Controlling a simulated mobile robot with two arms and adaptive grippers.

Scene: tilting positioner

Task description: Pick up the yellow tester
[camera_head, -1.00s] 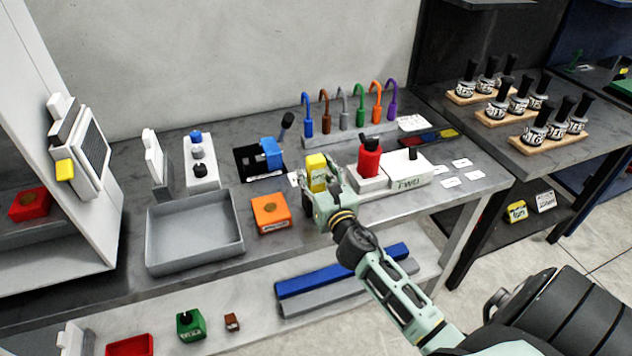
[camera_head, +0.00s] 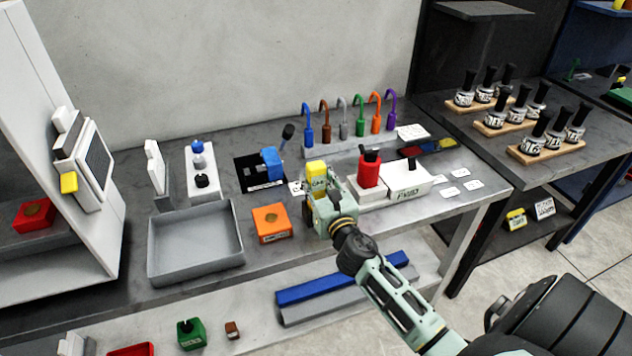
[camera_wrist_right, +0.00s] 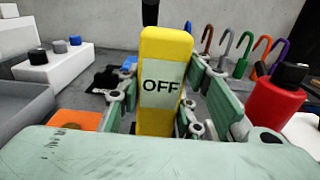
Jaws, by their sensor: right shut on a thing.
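The yellow tester (camera_head: 316,173) stands upright at the middle of the workbench, between the orange box and the red device. In the right wrist view the tester (camera_wrist_right: 163,75) shows a pale screen reading "OFF". My right gripper (camera_head: 318,190) is shut on it, with a finger on either side, as the right wrist view (camera_wrist_right: 163,105) also shows. The tester's lower part is hidden behind the gripper. Whether its base touches the bench cannot be told. My left gripper is not in view.
An orange box (camera_head: 271,223) and a grey tray (camera_head: 196,282) lie to the left. A red device (camera_head: 369,171) on a white block stands close on the right. Behind are a blue device (camera_head: 271,162) on a black mat and a rack of coloured hooks (camera_head: 345,147).

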